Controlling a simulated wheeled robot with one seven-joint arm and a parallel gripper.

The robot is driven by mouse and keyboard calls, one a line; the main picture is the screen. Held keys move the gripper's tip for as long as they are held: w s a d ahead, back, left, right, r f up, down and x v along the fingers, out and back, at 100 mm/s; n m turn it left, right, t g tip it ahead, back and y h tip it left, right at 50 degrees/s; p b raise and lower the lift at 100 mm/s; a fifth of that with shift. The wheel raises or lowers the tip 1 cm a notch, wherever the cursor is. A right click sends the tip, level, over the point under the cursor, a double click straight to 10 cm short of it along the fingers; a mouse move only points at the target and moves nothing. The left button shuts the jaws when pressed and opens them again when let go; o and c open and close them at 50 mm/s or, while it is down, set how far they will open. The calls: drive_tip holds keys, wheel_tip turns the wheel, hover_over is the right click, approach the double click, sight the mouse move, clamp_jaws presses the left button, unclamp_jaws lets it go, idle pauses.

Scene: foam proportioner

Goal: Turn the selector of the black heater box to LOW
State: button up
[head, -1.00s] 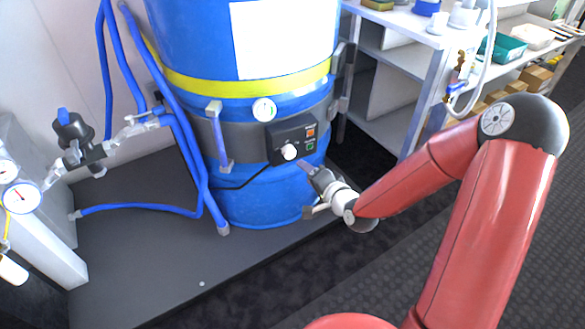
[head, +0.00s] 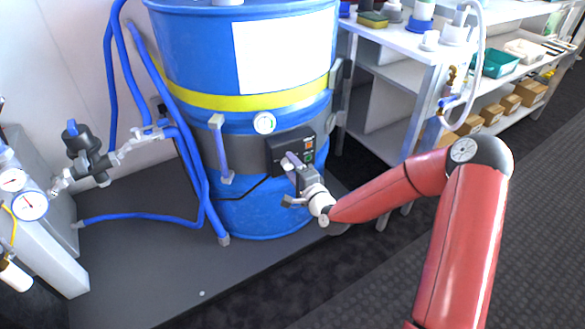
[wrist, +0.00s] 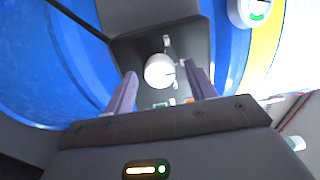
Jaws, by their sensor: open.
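The black heater box (head: 276,151) is mounted on the grey band of the blue drum. Its white round selector knob (wrist: 159,71) shows in the wrist view, with a dark mark on its right side; the setting labels are too small to read. My gripper (head: 289,162) is in front of the box and hides the knob in the head view. In the wrist view my gripper (wrist: 163,86) is open, its two purple-grey fingers on either side of the knob's near side. I cannot tell whether they touch it. The box (wrist: 190,40) has an orange and a green button beside the knob.
The blue drum (head: 255,205) stands on a dark platform. Blue hoses (head: 140,205) run at the left. A shelf (head: 400,45) with bottles and boxes stands at the right.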

drive_tip(key=shift+c, duration=0.2)
drive_tip(key=c, duration=0.9)
drive_tip(key=shift+f+n+b, duration=0.1)
drive_tip(key=shift+n+b, duration=0.2)
drive_tip(key=shift+b, duration=0.1)
drive_tip(key=shift+f+n+b, duration=0.1)
drive_tip(key=shift+n+b, duration=0.8)
drive_tip(key=shift+b, duration=0.05)
drive_tip(key=n+b, duration=0.3)
drive_tip(key=shift+a+n+b, duration=0.1)
drive_tip(key=shift+n+b, duration=0.2)
drive_tip(key=shift+b, duration=0.05)
drive_tip(key=n+b, duration=0.5)
drive_tip(key=b, duration=0.1)
drive_tip(key=shift+h, duration=0.3)
drive_tip(key=shift+n, duration=0.4)
